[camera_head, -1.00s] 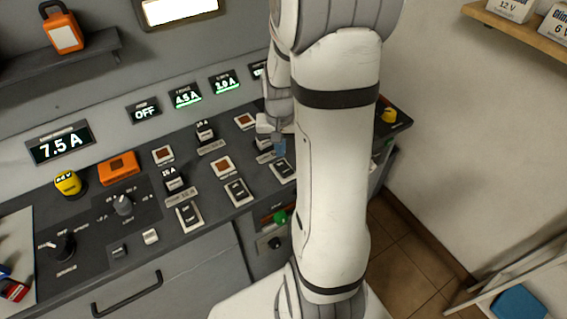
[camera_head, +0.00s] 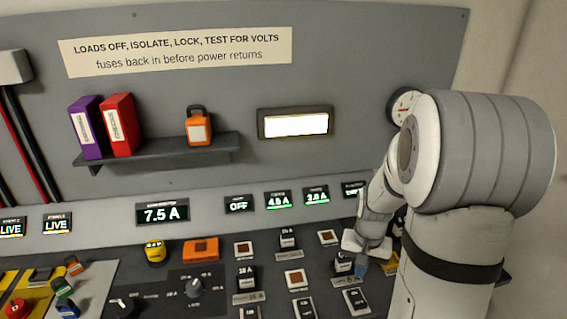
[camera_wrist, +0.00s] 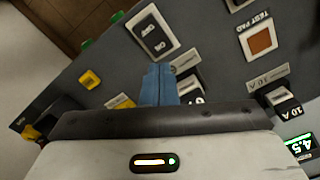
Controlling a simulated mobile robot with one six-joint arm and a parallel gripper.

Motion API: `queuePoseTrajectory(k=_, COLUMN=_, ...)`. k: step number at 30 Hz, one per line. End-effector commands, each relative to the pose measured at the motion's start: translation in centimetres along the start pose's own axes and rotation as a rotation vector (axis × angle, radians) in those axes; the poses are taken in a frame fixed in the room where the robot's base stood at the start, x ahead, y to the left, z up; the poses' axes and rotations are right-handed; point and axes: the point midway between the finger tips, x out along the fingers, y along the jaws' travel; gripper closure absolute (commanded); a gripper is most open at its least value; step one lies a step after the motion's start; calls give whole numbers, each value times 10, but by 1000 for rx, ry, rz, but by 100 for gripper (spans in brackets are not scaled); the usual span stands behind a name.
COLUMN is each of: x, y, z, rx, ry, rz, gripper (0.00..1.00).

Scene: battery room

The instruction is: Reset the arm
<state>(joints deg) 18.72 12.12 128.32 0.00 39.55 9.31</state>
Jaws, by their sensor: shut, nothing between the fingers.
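My gripper (camera_head: 361,269) is at the right part of the sloped control panel in the head view, in front of a black switch or fuse block (camera_head: 343,263). In the wrist view my gripper (camera_wrist: 159,72) shows its blue fingers shut together with nothing between them. They are over the panel, beside a black part partly hidden behind the gripper body and below an on/off rocker switch (camera_wrist: 151,34). I cannot tell whether the fingertips touch the panel. My arm covers the panel's right end in the head view.
A shelf (camera_head: 160,152) holds purple and red binders and an orange padlock (camera_head: 198,127). A round gauge (camera_head: 404,106) is on the wall behind my arm. Displays read 7.5 A (camera_head: 162,213) and OFF (camera_head: 238,204). A yellow knob (camera_head: 155,251) and an orange block (camera_head: 201,250) stand on the panel.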

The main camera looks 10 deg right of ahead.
Motion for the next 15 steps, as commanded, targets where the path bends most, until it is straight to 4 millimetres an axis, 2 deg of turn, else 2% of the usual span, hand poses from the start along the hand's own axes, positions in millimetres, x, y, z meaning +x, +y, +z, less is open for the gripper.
queuePoseTrajectory(k=2, x=-8, y=-4, z=4, rx=-16, ry=11, rz=-2, gripper=100)
queuePoseTrajectory(k=5, x=-30, y=-14, z=17, rx=-67, ry=43, rz=-8, gripper=100)
queuePoseTrajectory(k=9, x=-70, y=-31, z=50, rx=-170, ry=102, rz=-20, gripper=100)
queuePoseTrajectory(k=15, x=-114, y=-45, z=106, rx=-322, ry=185, rz=-40, gripper=100)
